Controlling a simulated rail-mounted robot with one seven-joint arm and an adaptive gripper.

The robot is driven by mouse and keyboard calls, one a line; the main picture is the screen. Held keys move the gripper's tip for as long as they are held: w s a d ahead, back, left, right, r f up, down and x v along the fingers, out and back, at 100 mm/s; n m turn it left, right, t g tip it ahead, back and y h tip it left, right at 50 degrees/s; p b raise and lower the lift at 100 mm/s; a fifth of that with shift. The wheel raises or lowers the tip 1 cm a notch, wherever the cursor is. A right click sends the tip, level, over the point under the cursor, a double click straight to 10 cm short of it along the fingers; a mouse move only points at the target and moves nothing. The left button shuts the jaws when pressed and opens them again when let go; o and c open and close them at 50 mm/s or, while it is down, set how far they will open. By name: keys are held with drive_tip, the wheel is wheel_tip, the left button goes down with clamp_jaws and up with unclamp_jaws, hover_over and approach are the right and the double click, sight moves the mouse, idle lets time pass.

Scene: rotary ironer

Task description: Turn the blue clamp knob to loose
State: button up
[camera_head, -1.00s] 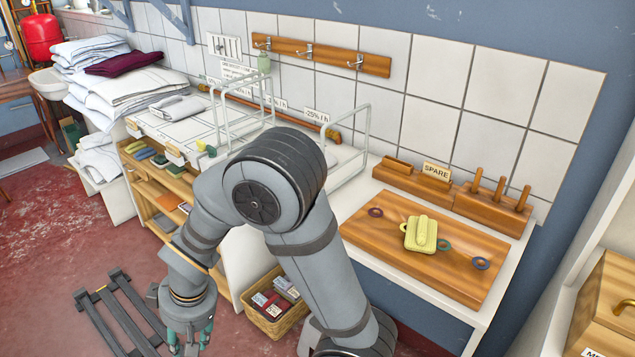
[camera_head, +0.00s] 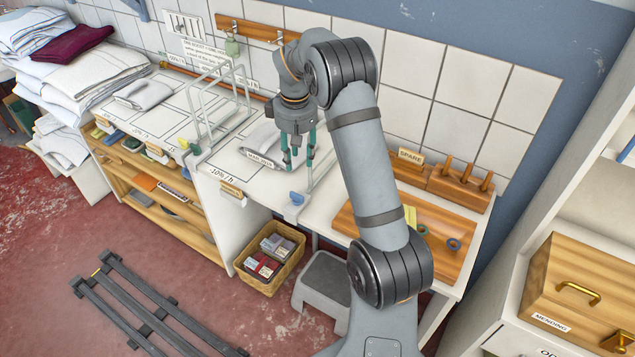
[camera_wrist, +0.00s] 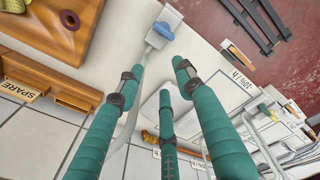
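The blue clamp knob (camera_head: 297,198) sits at the front edge of the white counter, at the foot of the right wire frame (camera_head: 318,172). In the wrist view the blue knob (camera_wrist: 163,31) is at the top centre, on a pale clamp plate. My gripper (camera_head: 298,160) points down over the counter, behind the knob and beside the frame. Its teal fingers (camera_wrist: 128,65) are spread apart with nothing between them. They look clear of the knob; their exact height is hard to tell.
A folded grey cloth (camera_head: 262,143) lies on the counter left of my gripper. A second wire frame (camera_head: 213,122) stands further left, with a yellow-green clamp (camera_head: 188,147) at its front. A wooden board (camera_head: 458,262) is at the right. A basket (camera_head: 270,257) stands below on the floor.

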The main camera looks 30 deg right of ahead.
sight(297, 198)
drive_tip(key=s+f+n, duration=0.1)
drive_tip(key=f, duration=0.2)
drive_tip(key=s+a+f+p, duration=0.1)
drive_tip(key=f, duration=0.3)
drive_tip(key=f+n+g+p, duration=0.1)
drive_tip(key=f, duration=0.2)
drive_tip(key=shift+s+a+f+n, duration=0.2)
drive_tip(key=shift+s+a+n, duration=0.1)
drive_tip(key=shift+s, duration=0.1)
drive_tip(key=shift+c, duration=0.9)
clamp_jaws()
